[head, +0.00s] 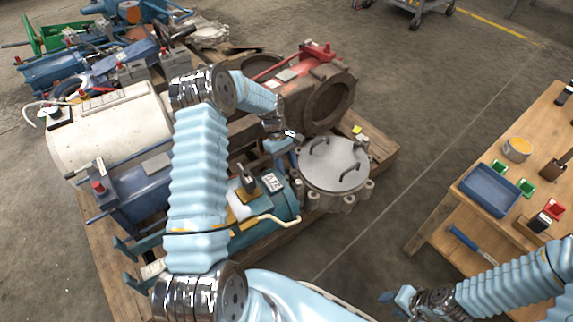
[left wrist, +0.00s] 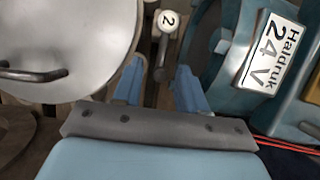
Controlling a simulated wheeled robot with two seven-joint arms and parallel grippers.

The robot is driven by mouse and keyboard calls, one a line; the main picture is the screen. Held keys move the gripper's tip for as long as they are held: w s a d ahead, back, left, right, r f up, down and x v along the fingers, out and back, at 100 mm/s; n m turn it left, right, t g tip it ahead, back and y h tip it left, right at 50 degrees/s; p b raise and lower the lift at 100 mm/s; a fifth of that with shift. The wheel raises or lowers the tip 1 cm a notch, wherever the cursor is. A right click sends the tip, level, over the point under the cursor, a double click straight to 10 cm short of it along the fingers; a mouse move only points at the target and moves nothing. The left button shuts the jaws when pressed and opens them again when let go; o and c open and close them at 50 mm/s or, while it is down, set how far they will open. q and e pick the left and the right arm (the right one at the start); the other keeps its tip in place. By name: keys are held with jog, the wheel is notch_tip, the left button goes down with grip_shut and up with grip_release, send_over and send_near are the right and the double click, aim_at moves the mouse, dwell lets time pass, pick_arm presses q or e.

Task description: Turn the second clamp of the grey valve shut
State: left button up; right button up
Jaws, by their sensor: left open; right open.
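The grey valve (head: 334,163) stands on the pallet, with a round lid, two dark handles and several clamps round its rim. Its lid (left wrist: 65,45) fills the left of the left wrist view. The second clamp (left wrist: 162,58), a dark lever below a round white tag marked 2 (left wrist: 167,20), sits beside the lid. My left gripper (head: 291,148) is at the valve's left edge. In the left wrist view its open fingers (left wrist: 158,82) stand either side of the lever's end, with gaps visible; contact is unclear. My right gripper (head: 392,298) is open and empty, low by the workbench.
A teal motor (left wrist: 228,50) with a "Haldruk 24 V" label sits close right of the clamp. A rusty housing (head: 325,103) stands behind the valve, a cream tank (head: 110,130) to the left. The wooden workbench (head: 440,205) is at right, with bare floor between.

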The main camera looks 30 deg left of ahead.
pick_arm(q)
jog(key=shift+c, duration=0.2)
grip_shut()
